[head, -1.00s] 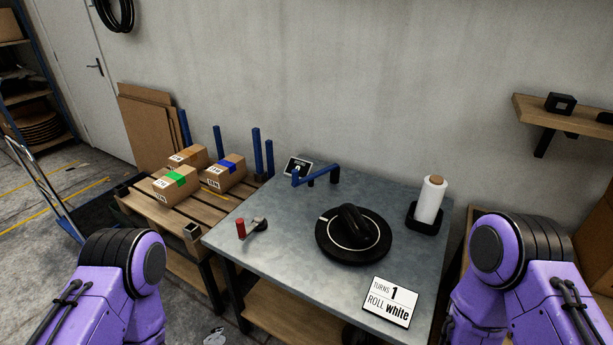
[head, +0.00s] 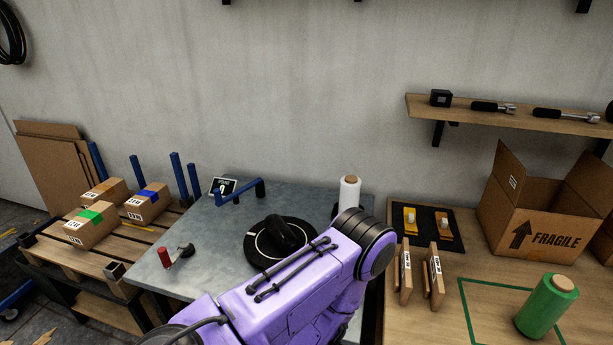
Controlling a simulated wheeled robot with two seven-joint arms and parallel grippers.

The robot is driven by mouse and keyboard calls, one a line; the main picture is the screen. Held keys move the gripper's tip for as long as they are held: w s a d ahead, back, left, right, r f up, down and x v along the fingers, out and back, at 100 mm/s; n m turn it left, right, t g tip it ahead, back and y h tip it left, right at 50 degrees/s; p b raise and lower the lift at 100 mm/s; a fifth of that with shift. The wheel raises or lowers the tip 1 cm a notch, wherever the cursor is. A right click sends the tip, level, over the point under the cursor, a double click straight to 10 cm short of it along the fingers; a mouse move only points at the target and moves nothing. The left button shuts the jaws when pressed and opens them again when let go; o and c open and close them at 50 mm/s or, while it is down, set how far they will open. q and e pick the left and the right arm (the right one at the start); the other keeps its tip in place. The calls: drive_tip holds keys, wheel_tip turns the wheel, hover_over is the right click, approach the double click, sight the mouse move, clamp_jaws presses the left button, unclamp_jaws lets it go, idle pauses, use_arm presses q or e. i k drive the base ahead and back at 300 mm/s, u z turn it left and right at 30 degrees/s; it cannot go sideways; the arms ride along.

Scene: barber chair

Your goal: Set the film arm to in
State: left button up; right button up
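A blue bent arm (head: 240,192), which looks like the film arm, stands at the back left of the grey metal table (head: 205,235). Its bar runs from a post at the right to a bend at the left, beside a small display (head: 222,186). A black round turntable (head: 256,254) with a black handle-like piece (head: 283,232) sits in front of it. That arm crosses the table's front; neither gripper shows.
A red-handled tool (head: 165,257) lies at the table's left front. Boxes (head: 148,202) sit on a pallet at the left. At the right, a wooden bench (head: 475,272) holds a green roll (head: 546,306), a FRAGILE carton (head: 540,235) and tools. A shelf (head: 480,117) hangs above.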

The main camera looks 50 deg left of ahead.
sight(220, 202)
drive_tip(key=z, duration=0.45)
drive_tip(key=k, duration=1.35)
drive_tip(key=u, duration=1.65)
drive_tip(key=i, duration=0.4)
drive_tip(key=u, duration=0.1)
